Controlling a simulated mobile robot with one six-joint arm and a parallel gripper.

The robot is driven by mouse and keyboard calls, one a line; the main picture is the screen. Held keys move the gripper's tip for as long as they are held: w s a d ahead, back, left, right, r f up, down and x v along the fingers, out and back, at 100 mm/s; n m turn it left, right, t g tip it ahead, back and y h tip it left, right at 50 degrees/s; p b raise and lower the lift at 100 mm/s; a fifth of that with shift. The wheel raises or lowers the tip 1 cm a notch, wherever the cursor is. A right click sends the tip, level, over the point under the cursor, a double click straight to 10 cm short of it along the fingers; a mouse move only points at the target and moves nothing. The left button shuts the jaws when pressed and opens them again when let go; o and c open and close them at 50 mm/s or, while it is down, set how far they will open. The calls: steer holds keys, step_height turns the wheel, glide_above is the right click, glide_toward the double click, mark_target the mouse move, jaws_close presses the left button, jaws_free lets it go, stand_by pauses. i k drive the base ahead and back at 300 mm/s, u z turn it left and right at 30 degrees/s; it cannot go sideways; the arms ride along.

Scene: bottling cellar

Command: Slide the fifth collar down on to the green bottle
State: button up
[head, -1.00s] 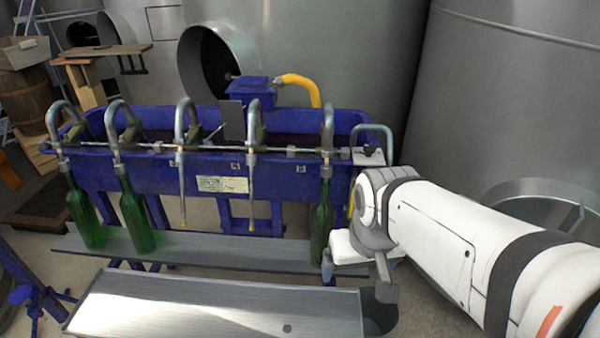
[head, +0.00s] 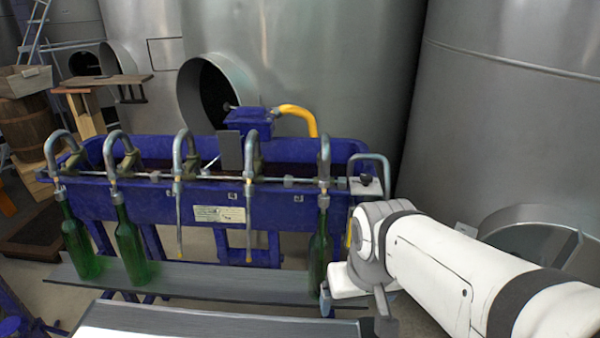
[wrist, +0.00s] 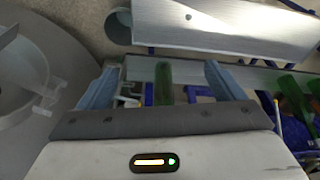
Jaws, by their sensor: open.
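The green bottle (head: 318,255) stands upright under the fifth, rightmost spout (head: 325,150) of the blue filler. A small grey collar (head: 323,201) is at the top of its neck; I cannot tell whether it is seated on the mouth. My gripper (head: 328,298) is beside the lower part of this bottle, on its right, well below the collar. In the wrist view my gripper (wrist: 160,84) is open, with a finger on each side of the green bottle (wrist: 163,82). I cannot tell how deep the bottle is between them.
Two more green bottles (head: 77,245) (head: 130,245) stand under the left spouts on the grey shelf (head: 210,281). The third and fourth spouts have no bottles. A metal bench (head: 200,322) lies in front. A steel tank (head: 510,110) stands at the right.

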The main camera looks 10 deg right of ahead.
mark_target(322, 201)
steer(key=u, duration=0.1)
steer(key=k, duration=0.5)
steer(key=z, duration=2.15)
steer(key=k, duration=0.7)
steer(key=u, duration=1.6)
steer(key=i, duration=1)
steer(key=u, duration=0.05)
